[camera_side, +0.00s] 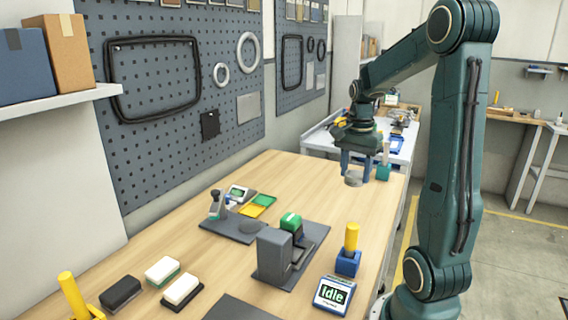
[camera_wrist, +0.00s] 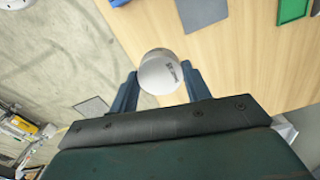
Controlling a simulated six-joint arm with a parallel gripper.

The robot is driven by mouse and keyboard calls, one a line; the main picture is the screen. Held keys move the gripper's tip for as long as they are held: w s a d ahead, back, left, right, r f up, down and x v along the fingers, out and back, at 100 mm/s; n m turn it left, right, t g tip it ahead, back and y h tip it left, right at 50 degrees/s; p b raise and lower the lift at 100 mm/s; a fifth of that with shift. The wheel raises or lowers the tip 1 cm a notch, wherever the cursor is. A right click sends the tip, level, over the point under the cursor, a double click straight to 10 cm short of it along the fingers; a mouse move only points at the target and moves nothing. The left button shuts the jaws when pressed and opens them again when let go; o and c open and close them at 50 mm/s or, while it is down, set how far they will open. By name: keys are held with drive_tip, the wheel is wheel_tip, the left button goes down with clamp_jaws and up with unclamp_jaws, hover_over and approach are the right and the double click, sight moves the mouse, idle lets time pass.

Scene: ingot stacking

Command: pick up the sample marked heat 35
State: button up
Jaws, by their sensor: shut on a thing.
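A round silver-grey metal sample (camera_wrist: 160,72) sits between the two blue fingers of my gripper (camera_wrist: 158,88) in the wrist view. It carries a small dark marking near its right edge, too small to read surely. In the side view my gripper (camera_side: 356,170) is at the far right end of the wooden table, shut on the sample (camera_side: 354,179), which shows as a grey disc at the fingertips. The sample appears held a little above the tabletop, though the gap is hard to judge.
A teal object (camera_side: 384,171) is close right of my gripper. The table's middle back is clear.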

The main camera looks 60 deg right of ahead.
drive_tip(key=shift+r, duration=0.75)
